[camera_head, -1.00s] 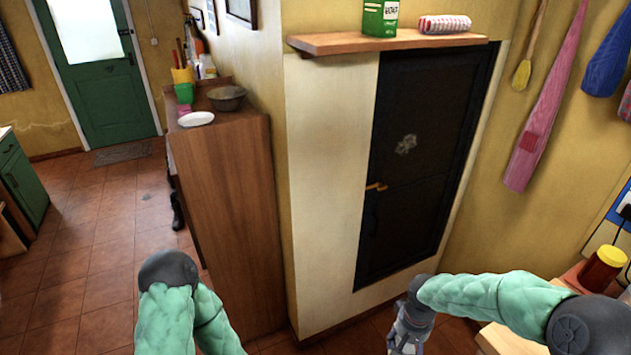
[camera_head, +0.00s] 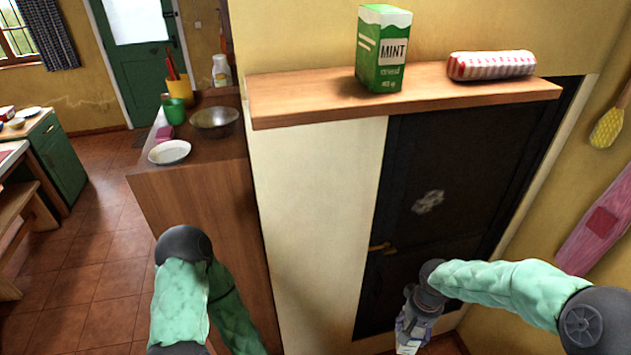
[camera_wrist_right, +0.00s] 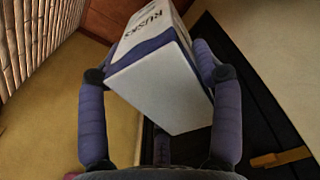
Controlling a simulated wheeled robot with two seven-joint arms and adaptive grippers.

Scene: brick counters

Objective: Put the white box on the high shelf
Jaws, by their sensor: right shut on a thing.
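The white box (camera_wrist_right: 155,80), with blue bands and the word RUSKS on one side, is between the two fingers of my right gripper (camera_wrist_right: 152,60) in the right wrist view. The gripper is shut on it. In the head view my right gripper (camera_head: 415,325) hangs low in front of the dark door, with only a small part of the box showing at the bottom edge. The high shelf (camera_head: 300,98) is a wooden board on the wall, well above the gripper. My left arm shows in the head view, but its gripper is out of frame.
On the shelf stand a green MINT box (camera_head: 383,50) and a red-and-white checked bundle (camera_head: 490,65). The shelf's left part is bare. A wooden cabinet (camera_head: 200,190) to the left holds a metal bowl (camera_head: 214,121) and a white plate (camera_head: 169,152). A dark door (camera_head: 435,170) lies below the shelf.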

